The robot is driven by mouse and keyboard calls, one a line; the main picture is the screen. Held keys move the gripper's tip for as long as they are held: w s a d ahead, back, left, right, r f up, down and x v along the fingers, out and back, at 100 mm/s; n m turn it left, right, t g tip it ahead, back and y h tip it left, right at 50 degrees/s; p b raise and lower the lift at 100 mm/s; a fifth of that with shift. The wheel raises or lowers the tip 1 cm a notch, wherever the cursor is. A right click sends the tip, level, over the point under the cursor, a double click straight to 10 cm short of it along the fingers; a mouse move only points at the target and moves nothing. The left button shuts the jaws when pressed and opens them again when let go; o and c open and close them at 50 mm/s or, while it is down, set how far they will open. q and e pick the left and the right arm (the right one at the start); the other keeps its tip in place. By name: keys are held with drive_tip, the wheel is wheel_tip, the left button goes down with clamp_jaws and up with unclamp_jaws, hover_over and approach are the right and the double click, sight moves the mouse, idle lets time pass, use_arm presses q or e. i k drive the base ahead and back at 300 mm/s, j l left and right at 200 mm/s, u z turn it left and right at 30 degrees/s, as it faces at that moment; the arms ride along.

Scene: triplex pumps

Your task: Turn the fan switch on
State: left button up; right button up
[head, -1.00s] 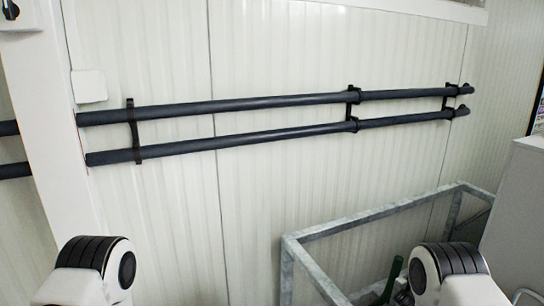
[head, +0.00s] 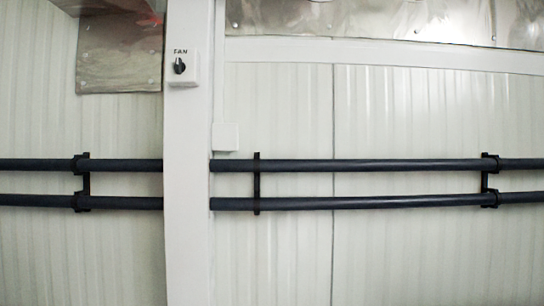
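The fan switch (head: 179,66) is a black knob on a small white box labelled "FAN". The box is mounted near the top of a white vertical post (head: 187,190), left of the middle in the head view. The knob looks tilted, but I cannot tell which setting it is at. Neither of my grippers is in view, and nothing touches the switch.
Two dark horizontal pipes (head: 370,165) on black brackets run along the ribbed white wall on both sides of the post. A small white box (head: 225,137) sits right of the post. A metal plate (head: 118,55) is at the upper left.

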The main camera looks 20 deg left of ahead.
sight(179, 67)
drive_tip(key=u, duration=1.25)
